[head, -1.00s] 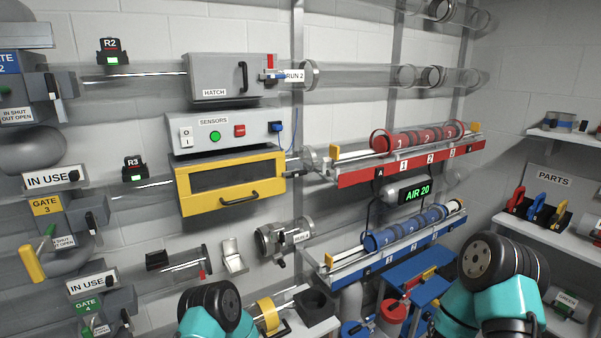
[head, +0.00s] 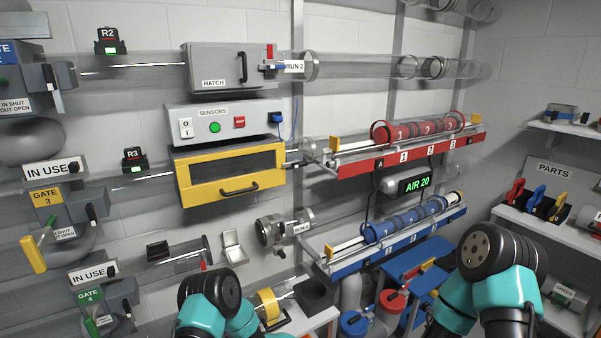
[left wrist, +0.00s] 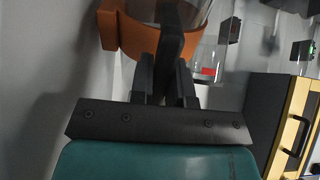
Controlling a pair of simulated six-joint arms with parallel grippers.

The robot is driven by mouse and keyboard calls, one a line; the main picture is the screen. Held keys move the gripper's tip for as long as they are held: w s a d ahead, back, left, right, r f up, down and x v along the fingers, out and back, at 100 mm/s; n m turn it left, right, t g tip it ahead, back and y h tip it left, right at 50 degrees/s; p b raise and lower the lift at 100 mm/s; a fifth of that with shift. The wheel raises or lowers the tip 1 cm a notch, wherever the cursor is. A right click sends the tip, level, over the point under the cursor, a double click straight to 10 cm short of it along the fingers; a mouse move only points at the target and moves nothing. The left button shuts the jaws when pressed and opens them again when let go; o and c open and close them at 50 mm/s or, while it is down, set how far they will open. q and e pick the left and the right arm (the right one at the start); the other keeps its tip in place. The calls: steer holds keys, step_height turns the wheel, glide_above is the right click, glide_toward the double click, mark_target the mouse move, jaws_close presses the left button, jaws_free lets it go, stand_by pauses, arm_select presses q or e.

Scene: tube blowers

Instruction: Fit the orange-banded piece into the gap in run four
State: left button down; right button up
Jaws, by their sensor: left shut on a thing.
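In the left wrist view my left gripper (left wrist: 168,75) is shut on the orange-banded piece (left wrist: 125,37), a clear tube with a wide orange band. Only part of the piece shows, and the fingers cover some of it. In the head view the gripper and piece are hidden behind my left arm at the bottom. The gap in run four lies between a clear tube end (head: 190,253) with a red mark and a clear coupling (head: 283,227) to its right. The tube end also shows in the left wrist view (left wrist: 208,68), apart from the held piece. My right gripper is out of sight.
A small white bracket (head: 234,247) is on the wall by the gap. A yellow-banded piece (head: 269,304) and a black block (head: 314,292) are on the low shelf. The yellow drawer unit (head: 230,190) is above the gap. The blue rack (head: 395,242) is to the right.

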arm_select(q)
steer(key=shift+r, duration=2.05)
steer(key=shift+r, duration=0.2)
steer(key=s+d+r+m+t+h, duration=0.1)
steer(key=s+r+m+t+h, duration=0.15)
steer(key=r, duration=0.35)
steer(key=s+d+r+m+t+h, duration=0.1)
steer(key=s+r+m+t, duration=0.1)
steer(key=r+t, duration=0.35)
steer(key=w+d+r+m+t+h, duration=0.3)
steer(key=w+d+r+m+h, duration=0.1)
steer(key=d, duration=0.6)
steer(key=shift+w+d+m+h, duration=0.2)
steer(key=shift+w+m+h, duration=0.2)
steer(key=shift+w, duration=0.65)
steer(key=shift+a, duration=0.1)
